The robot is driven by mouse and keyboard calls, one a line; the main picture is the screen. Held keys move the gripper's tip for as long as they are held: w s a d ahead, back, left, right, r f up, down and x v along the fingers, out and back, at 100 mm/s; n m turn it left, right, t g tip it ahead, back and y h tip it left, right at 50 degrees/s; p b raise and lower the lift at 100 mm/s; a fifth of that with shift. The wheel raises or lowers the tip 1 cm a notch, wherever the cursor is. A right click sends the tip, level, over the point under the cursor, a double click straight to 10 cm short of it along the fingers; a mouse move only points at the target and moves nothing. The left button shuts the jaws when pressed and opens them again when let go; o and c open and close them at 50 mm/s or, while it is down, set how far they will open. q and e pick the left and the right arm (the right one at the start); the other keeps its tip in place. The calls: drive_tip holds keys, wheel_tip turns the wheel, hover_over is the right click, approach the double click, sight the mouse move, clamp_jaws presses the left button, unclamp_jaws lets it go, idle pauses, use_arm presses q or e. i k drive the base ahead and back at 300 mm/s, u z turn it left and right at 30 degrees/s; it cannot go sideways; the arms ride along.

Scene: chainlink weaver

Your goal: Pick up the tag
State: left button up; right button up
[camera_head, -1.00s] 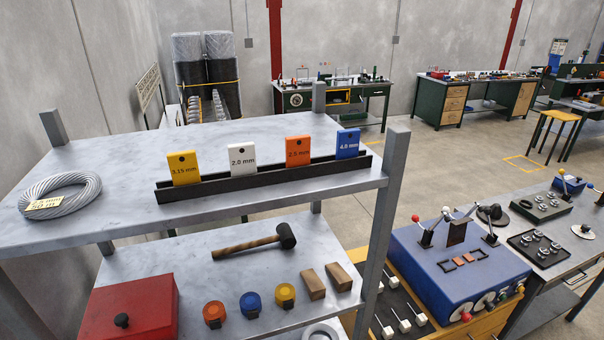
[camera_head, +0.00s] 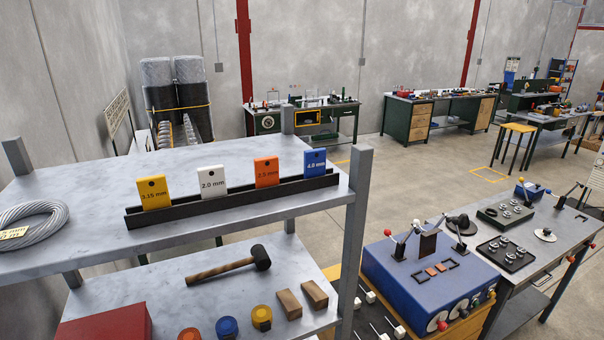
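Several tags stand upright in a dark slotted rack (camera_head: 235,203) on the top shelf of a grey metal shelving unit. From left to right they are a yellow tag marked 3.15 mm (camera_head: 154,193), a white tag marked 2.0 mm (camera_head: 212,182), an orange tag marked 2.5 mm (camera_head: 266,172) and a blue tag marked 4.0 mm (camera_head: 315,162). Each has a dark hole near its top. Neither of my grippers shows in the head view.
A wire coil (camera_head: 32,225) with a paper label lies left on the top shelf (camera_head: 110,185). A mallet (camera_head: 235,265), tape measures, wooden blocks and a red box (camera_head: 105,325) are on the shelf below. A blue machine (camera_head: 425,280) stands right. A post (camera_head: 357,210) rises at the shelf's right corner.

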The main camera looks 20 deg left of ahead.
sight(266, 169)
drive_tip(key=i, duration=0.9)
drive_tip(key=u, duration=0.25)
